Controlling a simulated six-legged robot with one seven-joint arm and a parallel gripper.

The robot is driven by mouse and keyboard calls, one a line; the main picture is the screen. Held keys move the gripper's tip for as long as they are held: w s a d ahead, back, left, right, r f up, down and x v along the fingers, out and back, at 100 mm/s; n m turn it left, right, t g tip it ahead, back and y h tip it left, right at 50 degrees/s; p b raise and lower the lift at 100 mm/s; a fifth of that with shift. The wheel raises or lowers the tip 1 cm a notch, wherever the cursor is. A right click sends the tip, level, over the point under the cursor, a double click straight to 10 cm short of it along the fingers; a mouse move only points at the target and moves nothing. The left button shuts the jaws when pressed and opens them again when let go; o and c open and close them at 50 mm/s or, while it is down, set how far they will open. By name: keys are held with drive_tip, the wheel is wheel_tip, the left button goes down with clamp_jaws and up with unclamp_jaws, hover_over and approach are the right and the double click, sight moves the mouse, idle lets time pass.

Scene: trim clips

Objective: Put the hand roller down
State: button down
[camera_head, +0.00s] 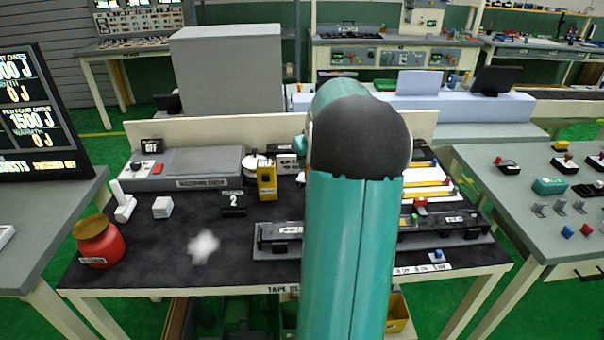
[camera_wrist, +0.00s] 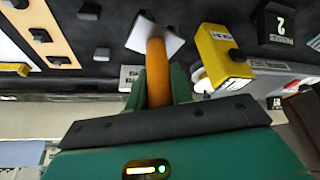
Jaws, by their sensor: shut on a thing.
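The hand roller shows in the wrist view as an orange handle (camera_wrist: 157,70). My gripper (camera_wrist: 158,92) is shut on it, with a green finger on each side. The handle points away from my gripper over the dark bench mat. A pale flat piece (camera_wrist: 172,42) shows around its far end; I cannot tell whether it is part of the roller or lies on the mat. The gap below the roller cannot be judged. In the head view my teal arm hides the gripper and the roller.
A yellow dispenser (camera_head: 266,181) stands close to the roller, also seen in the wrist view (camera_wrist: 222,58). A black block marked 2 (camera_head: 232,200) is left of it. A red jar (camera_head: 97,243) stands at the bench's left. The front-left mat (camera_head: 160,262) is mostly clear.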

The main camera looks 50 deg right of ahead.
sight(302, 174)
drive_tip(key=shift+w+d+f, duration=0.1)
drive_tip(key=shift+w+f, duration=1)
drive_tip(key=f, duration=0.3)
drive_tip(key=shift+w+d+f, duration=0.1)
drive_tip(key=shift+w+f, duration=0.1)
drive_tip(key=shift+w, duration=0.05)
drive_tip(key=shift+s, duration=0.1)
drive_tip(key=shift+f, duration=0.1)
drive_tip(key=shift+f, duration=0.15)
